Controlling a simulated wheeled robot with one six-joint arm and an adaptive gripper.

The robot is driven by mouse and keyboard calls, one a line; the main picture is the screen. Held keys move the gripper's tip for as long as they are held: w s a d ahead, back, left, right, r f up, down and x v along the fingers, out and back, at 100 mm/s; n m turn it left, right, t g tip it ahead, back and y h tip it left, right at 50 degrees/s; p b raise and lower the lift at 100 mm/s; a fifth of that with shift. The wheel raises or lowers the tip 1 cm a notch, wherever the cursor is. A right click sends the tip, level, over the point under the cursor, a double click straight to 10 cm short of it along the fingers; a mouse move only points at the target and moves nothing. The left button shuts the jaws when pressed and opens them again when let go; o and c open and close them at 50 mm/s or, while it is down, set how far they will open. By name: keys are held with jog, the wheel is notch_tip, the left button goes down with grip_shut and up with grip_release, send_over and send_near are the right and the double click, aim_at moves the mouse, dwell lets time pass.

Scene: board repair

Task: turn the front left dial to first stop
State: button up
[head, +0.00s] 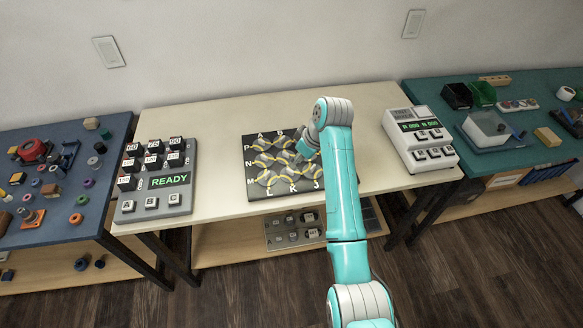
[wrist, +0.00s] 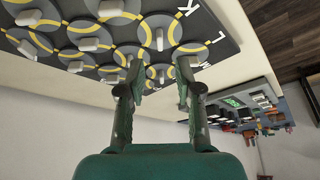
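The dark dial board (head: 247,197) lies mid-table, with rows of grey dials marked by yellow curves and letters around its edge. The front left dial (head: 268,180) is by the letters L and M in the head view; its exact pointer angle is too small to read. In the wrist view the board (wrist: 224,46) fills the upper left, and a dial (wrist: 195,47) sits by the letter L. My gripper (head: 302,150) is over the board's right part in the head view. In the wrist view my gripper (wrist: 160,82) has its fingers apart, with nothing held between them.
A grey READY panel (head: 168,181) with buttons stands left of the board, and a white device (head: 412,127) with a green display stands right. Table surface around the board is clear.

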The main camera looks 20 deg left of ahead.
aim_at(290, 170)
jog(key=x, duration=0.6)
jog(key=shift+a+f, duration=0.2)
jog(key=shift+f, duration=0.15)
jog(key=shift+c, duration=0.2)
grip_shut()
